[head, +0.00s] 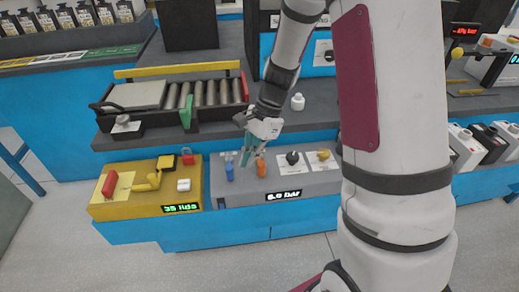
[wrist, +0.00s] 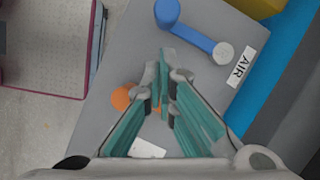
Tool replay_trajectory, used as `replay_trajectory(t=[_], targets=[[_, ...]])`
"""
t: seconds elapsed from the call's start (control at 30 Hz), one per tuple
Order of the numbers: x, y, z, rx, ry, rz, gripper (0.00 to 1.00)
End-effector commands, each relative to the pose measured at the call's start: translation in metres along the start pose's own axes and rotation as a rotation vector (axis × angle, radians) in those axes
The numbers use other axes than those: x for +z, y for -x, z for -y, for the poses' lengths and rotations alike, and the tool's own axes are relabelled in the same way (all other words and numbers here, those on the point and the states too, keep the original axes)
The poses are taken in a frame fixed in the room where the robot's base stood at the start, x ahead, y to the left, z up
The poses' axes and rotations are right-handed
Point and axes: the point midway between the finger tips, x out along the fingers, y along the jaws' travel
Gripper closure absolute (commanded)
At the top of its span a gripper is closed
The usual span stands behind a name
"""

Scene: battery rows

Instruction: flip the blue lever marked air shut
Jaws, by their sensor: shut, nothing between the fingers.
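The blue lever (wrist: 196,36) lies across a grey panel at the top of the wrist view. It runs from a round blue end (wrist: 167,13) to a pale round end beside the white AIR label (wrist: 241,67). In the head view the lever (head: 229,170) shows as a small blue upright shape at the panel's left part. My gripper (wrist: 166,80) is shut and empty, its teal fingers together over the panel. In the wrist view its tips are just below the lever's arm; I cannot tell whether they touch. In the head view my gripper (head: 249,155) is between the blue lever and an orange one.
The orange control (head: 261,167) stands close on the right, partly under my fingers in the wrist view (wrist: 123,98). Black (head: 292,158) and yellow (head: 323,154) knobs are farther right. A yellow box (head: 140,205) is left. A roller conveyor (head: 205,95) stands behind.

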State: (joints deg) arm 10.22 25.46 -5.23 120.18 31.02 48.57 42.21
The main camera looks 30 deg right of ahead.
Motion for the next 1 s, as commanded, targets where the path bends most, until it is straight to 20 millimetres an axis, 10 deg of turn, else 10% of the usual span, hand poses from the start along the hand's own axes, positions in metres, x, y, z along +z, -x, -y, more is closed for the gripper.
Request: replay_trajectory(t=[1.0], targets=[[0.017, -0.006, -0.001, -0.027, -0.067, 0.0, 1.0]])
